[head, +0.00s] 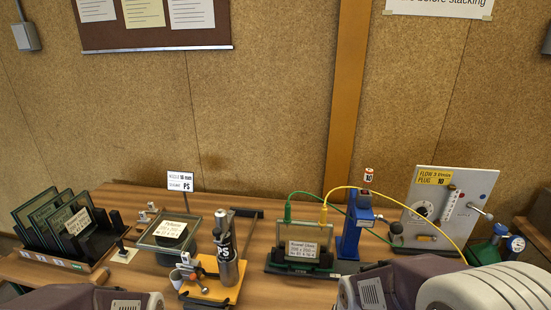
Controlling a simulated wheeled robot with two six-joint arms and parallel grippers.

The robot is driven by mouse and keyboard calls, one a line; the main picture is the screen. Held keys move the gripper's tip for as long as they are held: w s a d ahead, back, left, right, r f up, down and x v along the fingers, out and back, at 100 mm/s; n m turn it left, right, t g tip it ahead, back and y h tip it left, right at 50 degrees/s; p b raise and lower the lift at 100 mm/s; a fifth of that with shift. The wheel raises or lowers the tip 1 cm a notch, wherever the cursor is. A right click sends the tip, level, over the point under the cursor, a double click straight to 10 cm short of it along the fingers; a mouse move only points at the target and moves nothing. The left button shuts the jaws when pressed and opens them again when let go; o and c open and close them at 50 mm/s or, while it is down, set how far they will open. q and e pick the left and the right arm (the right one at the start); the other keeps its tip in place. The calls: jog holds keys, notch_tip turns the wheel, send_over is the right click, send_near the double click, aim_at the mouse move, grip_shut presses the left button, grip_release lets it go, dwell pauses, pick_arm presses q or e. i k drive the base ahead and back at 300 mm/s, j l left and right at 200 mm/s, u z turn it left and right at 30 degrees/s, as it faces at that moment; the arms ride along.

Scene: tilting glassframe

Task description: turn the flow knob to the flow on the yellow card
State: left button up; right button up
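The yellow card (433,177) is at the top of a grey upright panel (470,187) on the right of the bench. It appears to read "FLOW 3 l/min" and "PLUG 10". Parts of my arms show along the bottom edge, left and right, but neither gripper's fingertips can be seen. My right arm is below and in front of the panel.
A blue stand (352,228) and a framed glass plate (303,247) stand left of the panel. Yellow and green hoses arch there; the yellow hose (395,198) passes before the panel. A small blue gauge (515,245) is at right. A yellow-based fixture (215,290) and rack (60,250) are further left.

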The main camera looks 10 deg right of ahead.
aim_at(422, 211)
jog(key=z, duration=1.6)
